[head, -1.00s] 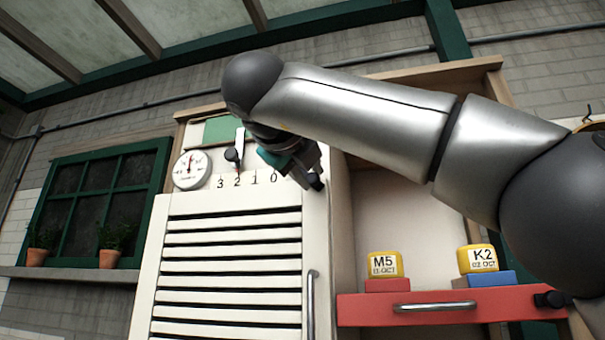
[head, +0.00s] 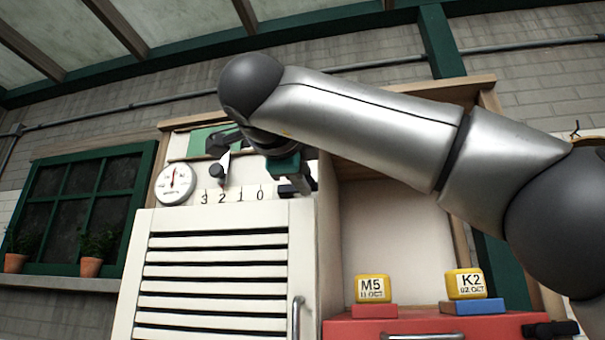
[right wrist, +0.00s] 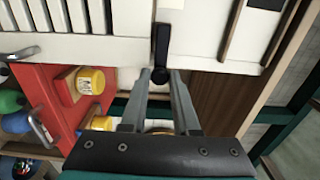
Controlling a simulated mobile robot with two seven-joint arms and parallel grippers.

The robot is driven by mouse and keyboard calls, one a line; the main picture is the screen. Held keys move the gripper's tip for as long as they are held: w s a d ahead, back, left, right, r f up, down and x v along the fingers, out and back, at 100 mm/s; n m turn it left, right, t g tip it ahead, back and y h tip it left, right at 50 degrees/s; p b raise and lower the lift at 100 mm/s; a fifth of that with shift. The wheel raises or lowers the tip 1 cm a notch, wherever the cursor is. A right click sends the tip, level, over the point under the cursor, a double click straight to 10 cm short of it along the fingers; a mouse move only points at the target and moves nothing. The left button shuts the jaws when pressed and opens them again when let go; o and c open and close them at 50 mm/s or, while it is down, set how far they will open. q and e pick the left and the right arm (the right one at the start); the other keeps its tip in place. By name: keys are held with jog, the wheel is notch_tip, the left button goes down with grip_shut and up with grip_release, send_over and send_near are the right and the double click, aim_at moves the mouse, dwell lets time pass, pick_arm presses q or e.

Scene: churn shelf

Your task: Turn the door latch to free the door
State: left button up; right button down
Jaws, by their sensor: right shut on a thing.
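The white slatted door (head: 218,262) of the cabinet stands upright in the head view, and its white face also shows in the right wrist view (right wrist: 110,47). A black door latch (right wrist: 161,42) lies at the door's edge in the right wrist view. My right gripper (right wrist: 160,76) is shut on the latch's near end, with a fingertip on each side. In the head view my right gripper (head: 294,186) is at the door's top right corner. My own arm hides part of it, and the latch is hard to tell apart from the dark fingers there. My left gripper is not in view.
A round gauge (head: 175,184) and a 3-2-1-0 scale (head: 232,195) sit above the door. Right of it is an open bay with a red drawer (head: 400,326). Yellow blocks M5 (head: 372,289) and K2 (head: 465,284) stand there. A door handle (head: 297,318) is below my gripper.

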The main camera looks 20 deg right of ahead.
jog(key=shift+r, duration=0.1)
dwell(0.4)
jog(key=c, duration=0.7)
grip_release()
jog(key=b+v, duration=0.3)
jog(key=v, duration=1.2)
jog(key=shift+s+a, duration=0.1)
jog(key=shift+a, duration=0.05)
